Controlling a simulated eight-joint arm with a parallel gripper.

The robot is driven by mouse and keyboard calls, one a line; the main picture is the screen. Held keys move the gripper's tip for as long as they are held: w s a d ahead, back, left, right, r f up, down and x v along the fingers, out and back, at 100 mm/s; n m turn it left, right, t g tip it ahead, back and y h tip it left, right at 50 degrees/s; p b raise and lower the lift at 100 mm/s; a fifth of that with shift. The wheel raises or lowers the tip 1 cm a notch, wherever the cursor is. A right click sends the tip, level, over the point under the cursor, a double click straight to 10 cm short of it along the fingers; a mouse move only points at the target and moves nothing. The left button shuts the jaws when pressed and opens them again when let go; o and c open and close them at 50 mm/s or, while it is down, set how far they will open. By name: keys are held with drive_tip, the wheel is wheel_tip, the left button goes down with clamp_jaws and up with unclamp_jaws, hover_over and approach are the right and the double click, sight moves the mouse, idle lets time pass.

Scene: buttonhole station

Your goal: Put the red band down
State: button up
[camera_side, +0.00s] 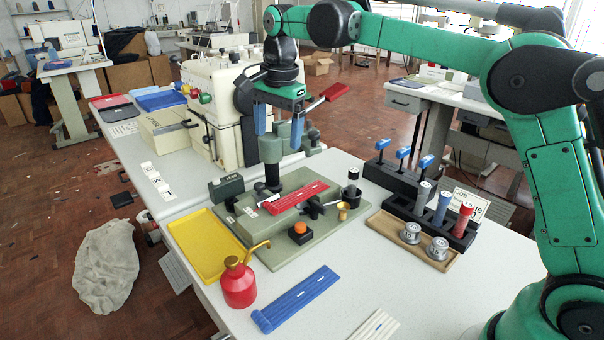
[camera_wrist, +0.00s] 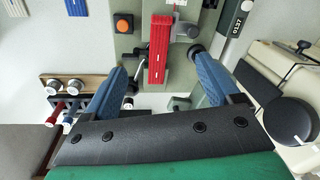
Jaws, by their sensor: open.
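The red band (camera_side: 297,198) lies flat on the fixture of the green base plate (camera_side: 314,228), with a pale slit mark along it. It also shows in the wrist view (camera_wrist: 160,45), upright in the picture between my two fingers. My gripper (camera_side: 279,141) is open and empty, its blue fingers pointing down above and behind the band. In the wrist view my gripper (camera_wrist: 161,64) has one finger on each side of the band, with gaps between.
A yellow tray (camera_side: 205,246) lies left of the plate. A red oil can (camera_side: 238,284) and a blue band (camera_side: 296,299) lie in front, with a white band (camera_side: 376,326). An orange button (camera_side: 300,228) sits on the plate. A spool rack (camera_side: 430,222) and bobbin tray (camera_side: 405,249) stand right.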

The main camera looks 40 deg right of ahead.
drive_tip(key=s+d+f+n+t, duration=0.1)
drive_tip(key=s+f+n+t, duration=0.2)
drive_tip(key=s+n, duration=0.4)
drive_tip(key=s+f+n+t, duration=0.3)
drive_tip(key=s+n, duration=0.4)
drive_tip(key=s, duration=0.3)
drive_tip(key=shift+d+n, duration=0.35)
drive_tip(key=shift+n, duration=0.05)
